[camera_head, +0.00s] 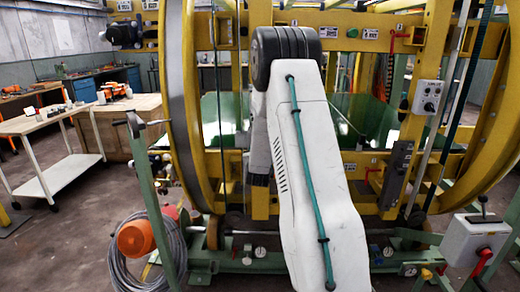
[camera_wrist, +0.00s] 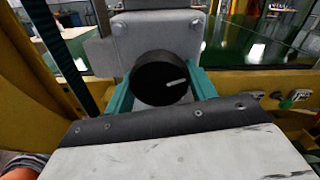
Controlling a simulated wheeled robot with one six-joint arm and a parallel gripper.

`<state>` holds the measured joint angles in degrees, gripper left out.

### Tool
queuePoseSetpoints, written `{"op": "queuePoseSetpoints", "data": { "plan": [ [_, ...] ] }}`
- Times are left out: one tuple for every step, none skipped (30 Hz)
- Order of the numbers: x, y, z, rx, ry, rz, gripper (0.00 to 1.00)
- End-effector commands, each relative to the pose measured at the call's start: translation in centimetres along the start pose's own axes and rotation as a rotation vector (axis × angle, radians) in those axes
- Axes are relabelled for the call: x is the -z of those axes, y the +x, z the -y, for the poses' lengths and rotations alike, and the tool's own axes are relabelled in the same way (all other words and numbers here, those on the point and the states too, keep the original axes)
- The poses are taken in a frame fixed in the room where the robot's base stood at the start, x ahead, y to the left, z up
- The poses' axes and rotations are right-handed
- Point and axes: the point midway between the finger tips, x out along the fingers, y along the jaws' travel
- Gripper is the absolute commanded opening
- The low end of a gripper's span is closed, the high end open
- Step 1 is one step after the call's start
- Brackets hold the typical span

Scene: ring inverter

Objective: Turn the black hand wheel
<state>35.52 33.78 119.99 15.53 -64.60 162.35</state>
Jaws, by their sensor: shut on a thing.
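The black hand wheel (camera_wrist: 153,78) is a short round knob with a white pointer mark in the wrist view. The mark points to the right and slightly up. The wheel sits on the front of a grey box (camera_wrist: 135,35). My gripper (camera_wrist: 163,84) has its two teal fingers on the left and right sides of the wheel and is shut on it. The finger tips are partly hidden by the wheel and box. In the head view my white arm hides the gripper and this wheel.
A yellow frame with large rings (camera_head: 182,110) surrounds my arm. A grey control box with a black knob (camera_head: 428,97) is on its right. A white box (camera_head: 474,240) stands at lower right. An orange cable reel (camera_head: 136,238) and coiled cable lie at lower left, near a white trolley (camera_head: 60,175).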

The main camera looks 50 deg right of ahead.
Motion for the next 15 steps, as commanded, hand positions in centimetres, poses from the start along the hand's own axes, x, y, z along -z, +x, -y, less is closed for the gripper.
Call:
{"op": "queuePoseSetpoints", "data": {
  "plan": [
    [0.11,-0.08,-0.23,-0.005,0.011,-0.003,0.33],
    [0.11,-0.08,-0.23,-0.005,0.017,-0.003,0.33],
    [0.11,-0.08,-0.23,-0.005,0.025,-0.003,0.33],
    [0.10,-0.08,-0.23,-0.005,0.030,-0.003,0.33],
    [0.10,-0.08,-0.23,-0.005,0.034,-0.003,0.33],
    [0.10,-0.08,-0.23,-0.005,0.037,-0.002,0.33],
    [0.10,-0.08,-0.23,-0.005,0.039,-0.002,0.33],
    [0.10,-0.08,-0.23,-0.005,0.041,-0.002,0.33],
    [0.09,-0.08,-0.23,-0.005,0.042,-0.002,0.33],
    [0.09,-0.08,-0.23,-0.005,0.043,-0.002,0.33],
    [0.09,-0.08,-0.23,-0.005,0.043,-0.002,0.33],
    [0.09,-0.08,-0.23,-0.005,0.043,-0.002,0.33],
    [0.09,-0.08,-0.23,-0.005,0.043,-0.002,0.33],
    [0.09,-0.08,-0.23,-0.005,0.043,-0.002,0.33],
    [0.08,-0.08,-0.23,-0.005,0.043,-0.002,0.33]
  ]
}}
